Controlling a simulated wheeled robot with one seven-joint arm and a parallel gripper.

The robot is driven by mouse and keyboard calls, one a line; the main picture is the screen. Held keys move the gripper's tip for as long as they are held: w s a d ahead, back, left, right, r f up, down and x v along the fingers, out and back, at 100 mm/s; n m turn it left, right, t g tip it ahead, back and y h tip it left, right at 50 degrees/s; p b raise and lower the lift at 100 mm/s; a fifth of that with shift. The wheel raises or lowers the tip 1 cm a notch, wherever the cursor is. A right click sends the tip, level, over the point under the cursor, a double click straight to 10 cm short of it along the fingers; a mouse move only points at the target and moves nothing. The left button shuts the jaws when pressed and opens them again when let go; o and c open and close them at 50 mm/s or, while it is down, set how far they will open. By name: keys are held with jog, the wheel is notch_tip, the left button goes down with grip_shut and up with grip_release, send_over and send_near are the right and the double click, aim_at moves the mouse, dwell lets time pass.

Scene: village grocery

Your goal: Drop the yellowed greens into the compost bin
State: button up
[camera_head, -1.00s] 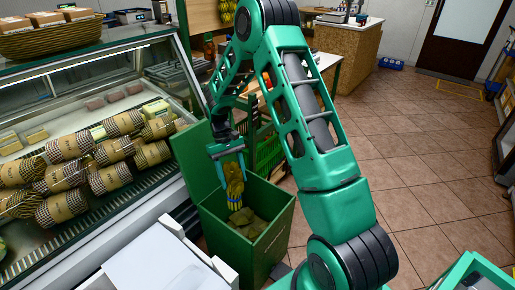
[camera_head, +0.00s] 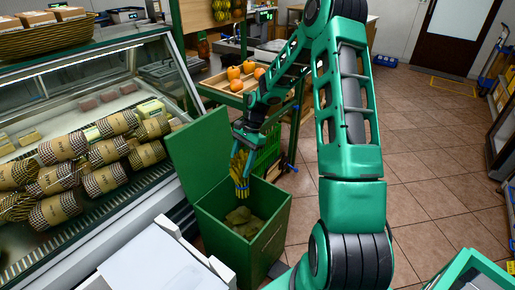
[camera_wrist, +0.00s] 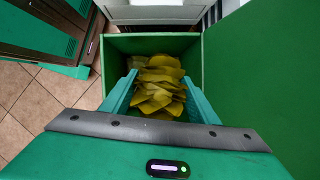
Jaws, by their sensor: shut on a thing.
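The yellowed greens (camera_head: 240,170) are a bunch of yellow-olive leaves with a blue band low on the stems. My gripper (camera_head: 245,150) is shut on them and holds them hanging over the open top of the compost bin. In the wrist view the greens (camera_wrist: 160,85) sit between the two teal fingers (camera_wrist: 160,98). The compost bin (camera_head: 262,244) is a green square box with its lid (camera_head: 197,165) standing open at the left. Brownish-green leafy matter (camera_head: 242,222) lies inside it.
A glass-fronted chilled counter (camera_head: 130,185) with wrapped rolls runs along the left. A white box-like surface (camera_head: 155,268) is in front of the bin. Tiled floor (camera_head: 430,170) is clear at the right.

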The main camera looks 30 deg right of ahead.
jog(key=d+r+m+t+h, duration=0.3)
jog(key=d+r+m+t, duration=0.3)
jog(key=m, duration=1)
notch_tip(320, 180, down, 34)
jog(key=d, duration=0.1)
jog(key=shift+w+d+r+g, duration=0.25)
jog(key=shift+w+g, duration=0.1)
jog(key=shift+g, duration=0.05)
dwell(1.9)
jog(key=o, duration=1.8)
